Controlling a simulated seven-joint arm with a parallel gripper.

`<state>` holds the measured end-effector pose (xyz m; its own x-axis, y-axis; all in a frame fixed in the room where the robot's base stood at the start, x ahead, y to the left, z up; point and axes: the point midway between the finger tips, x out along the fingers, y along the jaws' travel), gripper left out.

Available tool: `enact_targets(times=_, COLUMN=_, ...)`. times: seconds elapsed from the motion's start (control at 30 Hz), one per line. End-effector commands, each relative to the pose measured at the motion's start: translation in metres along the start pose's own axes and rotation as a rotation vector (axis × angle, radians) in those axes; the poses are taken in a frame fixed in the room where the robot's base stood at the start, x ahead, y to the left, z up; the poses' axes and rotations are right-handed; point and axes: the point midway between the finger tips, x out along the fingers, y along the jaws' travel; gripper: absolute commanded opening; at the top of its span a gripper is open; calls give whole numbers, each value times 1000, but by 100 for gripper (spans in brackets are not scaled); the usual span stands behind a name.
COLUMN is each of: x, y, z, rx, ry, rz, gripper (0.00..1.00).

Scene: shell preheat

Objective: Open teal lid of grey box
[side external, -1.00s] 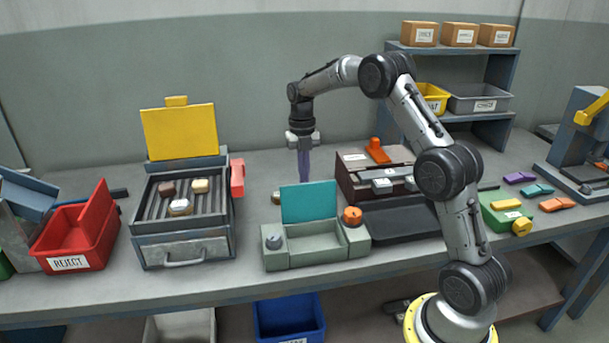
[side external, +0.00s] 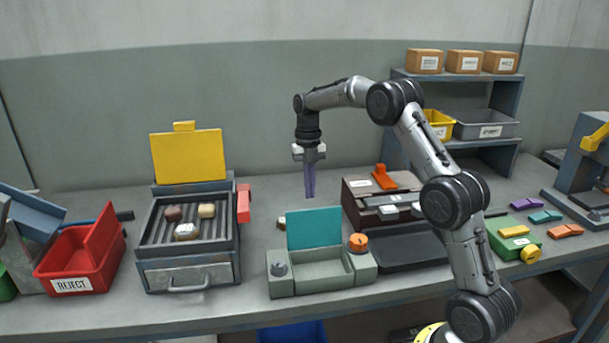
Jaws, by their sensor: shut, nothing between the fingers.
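The grey box (side external: 322,285) stands near the front edge of the bench, with a grey knob block at its left and an orange knob at its right. Its teal lid (side external: 314,227) stands upright at the back edge, and the box's inside shows open and looks empty. My gripper (side external: 310,194) is above and behind the lid, pointing down, clear of it. Its purple fingers are shut with nothing between them.
Left of the box is a grill-like tray unit (side external: 187,262) with a raised yellow lid (side external: 188,156) and several small lumps. A red REJECT bin (side external: 75,265) is further left. A dark tray (side external: 400,250) and brown box (side external: 362,213) stand close at the right.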

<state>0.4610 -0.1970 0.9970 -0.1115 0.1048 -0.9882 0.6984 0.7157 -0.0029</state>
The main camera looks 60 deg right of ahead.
Motion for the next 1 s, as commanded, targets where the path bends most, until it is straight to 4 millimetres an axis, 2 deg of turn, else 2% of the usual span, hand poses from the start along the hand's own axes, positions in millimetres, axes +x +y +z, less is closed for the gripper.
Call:
enact_targets(times=0.3, x=-9, y=0, z=46, rx=1, ry=-6, rz=2, gripper=0)
enact_targets(times=0.5, x=-12, y=0, z=66, rx=0, ry=-6, rz=2, gripper=0)
enact_targets(times=0.83, x=-15, y=-1, z=78, rx=28, ry=-6, rz=2, gripper=0)
enact_targets(times=1.0, x=-15, y=-1, z=79, rx=251, ry=-8, rz=3, gripper=0)
